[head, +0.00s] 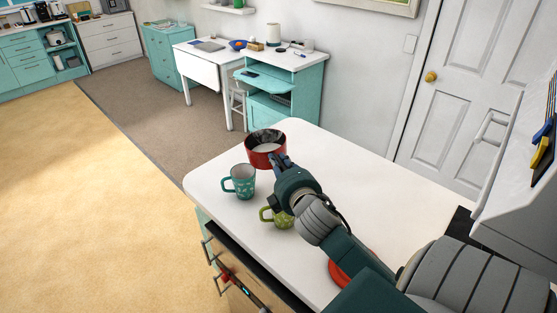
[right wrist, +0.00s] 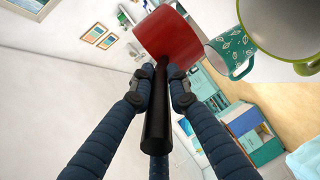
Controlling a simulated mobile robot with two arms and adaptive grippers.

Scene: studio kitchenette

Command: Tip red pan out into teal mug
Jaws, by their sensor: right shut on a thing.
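The red pan (head: 266,157) has a dark interior with something whitish in it. It looks roughly upright near the counter's far end. My right gripper (head: 283,163) is shut on the pan's black handle; in the right wrist view the gripper (right wrist: 163,82) has its fingers on both sides of the handle, below the red pan (right wrist: 165,35). The teal patterned mug (head: 243,182) stands upright on the counter, just in front of the pan and apart from it; it also shows in the right wrist view (right wrist: 236,58). My left gripper is not in view.
A green mug (head: 272,217) stands close to my right arm, partly hidden. A red round thing (head: 338,273) lies under the arm. An open drawer (head: 232,272) juts out at the counter's front. The white counter (head: 335,165) is bare right of the pan.

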